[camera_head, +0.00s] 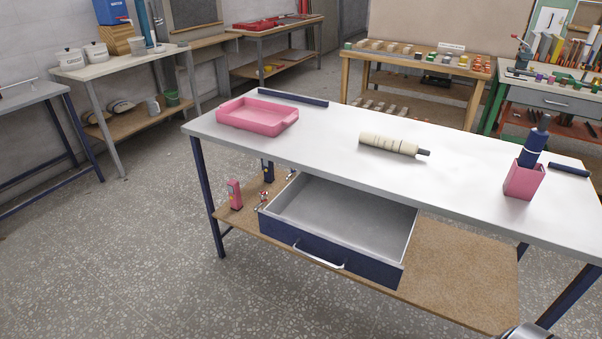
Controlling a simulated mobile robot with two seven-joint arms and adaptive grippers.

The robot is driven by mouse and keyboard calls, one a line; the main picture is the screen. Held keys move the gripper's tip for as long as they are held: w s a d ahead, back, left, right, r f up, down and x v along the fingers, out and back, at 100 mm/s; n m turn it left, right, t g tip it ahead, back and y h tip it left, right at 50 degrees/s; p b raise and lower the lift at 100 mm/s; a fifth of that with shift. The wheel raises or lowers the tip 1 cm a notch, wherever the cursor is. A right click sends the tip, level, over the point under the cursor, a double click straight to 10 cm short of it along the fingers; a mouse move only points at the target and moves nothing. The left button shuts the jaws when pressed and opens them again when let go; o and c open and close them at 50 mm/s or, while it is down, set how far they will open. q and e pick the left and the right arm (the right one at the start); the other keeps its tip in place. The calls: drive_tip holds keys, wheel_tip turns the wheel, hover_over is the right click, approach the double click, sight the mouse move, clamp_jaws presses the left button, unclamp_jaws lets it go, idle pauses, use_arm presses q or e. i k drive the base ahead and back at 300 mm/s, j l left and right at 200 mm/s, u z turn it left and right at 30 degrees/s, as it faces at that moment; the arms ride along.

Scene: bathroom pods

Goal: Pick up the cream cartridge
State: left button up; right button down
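The cream cartridge (388,144) lies on its side on the white top of the workbench (330,130), near the middle. It is a ribbed cream cylinder with a dark grey tip pointing right. Nothing touches it. Neither of my grippers shows in the head view. A small grey rounded piece at the bottom right edge may be part of my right arm; too little of it shows to tell.
A pink tray (257,124) and a dark blue bar (293,98) lie on the bench's left. A pink holder (524,180) with a blue bottle (534,146) stands right, near another dark bar (568,170). The empty drawer (345,215) hangs open at the front.

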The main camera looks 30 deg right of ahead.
sight(378, 140)
drive_tip(key=z, duration=1.2)
